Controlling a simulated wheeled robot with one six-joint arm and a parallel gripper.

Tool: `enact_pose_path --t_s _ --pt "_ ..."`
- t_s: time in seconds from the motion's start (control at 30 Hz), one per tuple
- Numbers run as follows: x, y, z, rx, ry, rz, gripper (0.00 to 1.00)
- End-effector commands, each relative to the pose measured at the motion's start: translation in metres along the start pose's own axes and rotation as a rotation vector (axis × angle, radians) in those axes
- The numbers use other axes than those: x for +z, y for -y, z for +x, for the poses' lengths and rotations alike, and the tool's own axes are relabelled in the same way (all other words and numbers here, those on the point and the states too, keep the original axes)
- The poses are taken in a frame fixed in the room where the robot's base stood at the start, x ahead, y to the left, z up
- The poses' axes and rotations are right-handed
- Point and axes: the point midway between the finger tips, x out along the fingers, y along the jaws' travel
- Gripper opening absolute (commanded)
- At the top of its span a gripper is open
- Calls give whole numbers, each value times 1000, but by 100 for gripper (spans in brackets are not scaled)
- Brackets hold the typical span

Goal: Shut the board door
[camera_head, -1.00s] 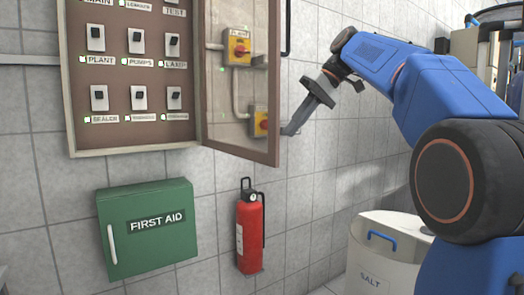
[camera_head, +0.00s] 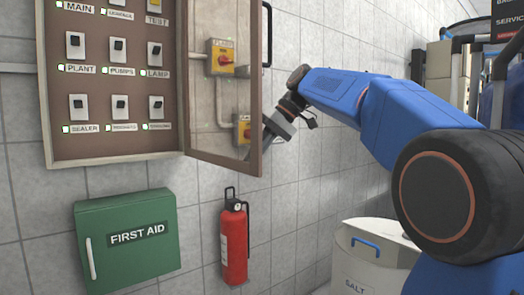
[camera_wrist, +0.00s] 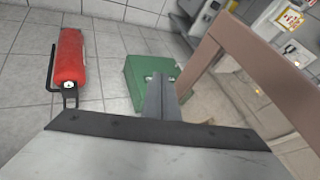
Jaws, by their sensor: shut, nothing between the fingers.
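The board (camera_head: 110,150) is a brown-framed panel on the tiled wall, with several labelled switches and lit green indicators. Its see-through door (camera_head: 254,90) is hinged on the board's right side and stands open, swung out from the wall. My gripper (camera_head: 262,140) is at the door's outer side, by the lower part of its free edge; its tips are partly hidden behind the frame. In the wrist view the shut fingers (camera_wrist: 162,98) point past the door frame (camera_wrist: 245,65), close beside it. I cannot tell whether they touch it. The fingers hold nothing.
A green first aid box (camera_head: 125,240) hangs below the board. A red fire extinguisher (camera_head: 234,245) hangs below the door. A white salt bin (camera_head: 365,265) stands at lower right. Yellow-and-red switches (camera_head: 220,58) show through the door's pane.

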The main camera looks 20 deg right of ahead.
Motion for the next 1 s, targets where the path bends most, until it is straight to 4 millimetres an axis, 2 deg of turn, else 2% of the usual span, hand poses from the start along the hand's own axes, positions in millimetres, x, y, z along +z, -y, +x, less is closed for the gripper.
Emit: enact_pose_path --t_s 0.2,0.77,1.0 --pt "0 17 9 0 1 -1 0" --pt "0 22 11 3 -2 4 0" --pt "2 37 17 22 -23 39 0"
